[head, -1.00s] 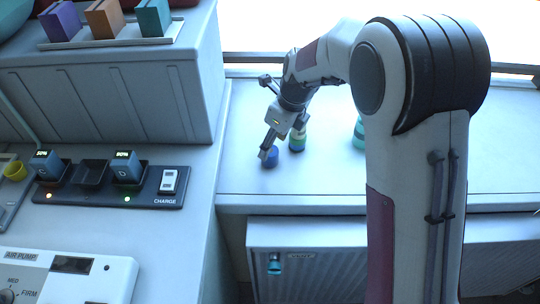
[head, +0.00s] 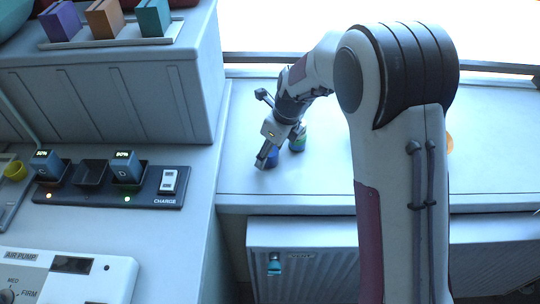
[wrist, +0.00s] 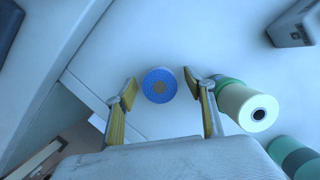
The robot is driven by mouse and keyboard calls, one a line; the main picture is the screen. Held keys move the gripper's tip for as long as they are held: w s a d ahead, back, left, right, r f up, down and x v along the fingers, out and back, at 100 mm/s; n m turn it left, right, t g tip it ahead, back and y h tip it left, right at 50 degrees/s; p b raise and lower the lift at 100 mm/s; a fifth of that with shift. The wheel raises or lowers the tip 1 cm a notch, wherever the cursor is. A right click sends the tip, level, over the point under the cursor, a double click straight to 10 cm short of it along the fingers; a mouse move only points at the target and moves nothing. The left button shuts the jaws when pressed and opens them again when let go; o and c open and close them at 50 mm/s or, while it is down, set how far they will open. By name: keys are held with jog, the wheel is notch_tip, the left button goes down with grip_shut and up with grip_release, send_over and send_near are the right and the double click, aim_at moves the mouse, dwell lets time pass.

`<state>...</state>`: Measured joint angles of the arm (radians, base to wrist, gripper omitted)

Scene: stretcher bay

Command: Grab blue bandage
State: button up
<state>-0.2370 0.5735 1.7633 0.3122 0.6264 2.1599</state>
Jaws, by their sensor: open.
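The blue bandage (head: 271,164) is a small round roll on the pale counter, partly hidden by my gripper in the head view. I see no clear contact with the roll. In the head view my gripper (head: 266,158) points down at the roll.
Another green roll (wrist: 292,154) is at lower right. An orange thing (head: 449,144) shows beside my arm. The counter (head: 240,180) is clear in front.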

jog(key=c, duration=1.2)
jog(key=shift+r, duration=0.15)
jog(key=shift+r, duration=4.85)
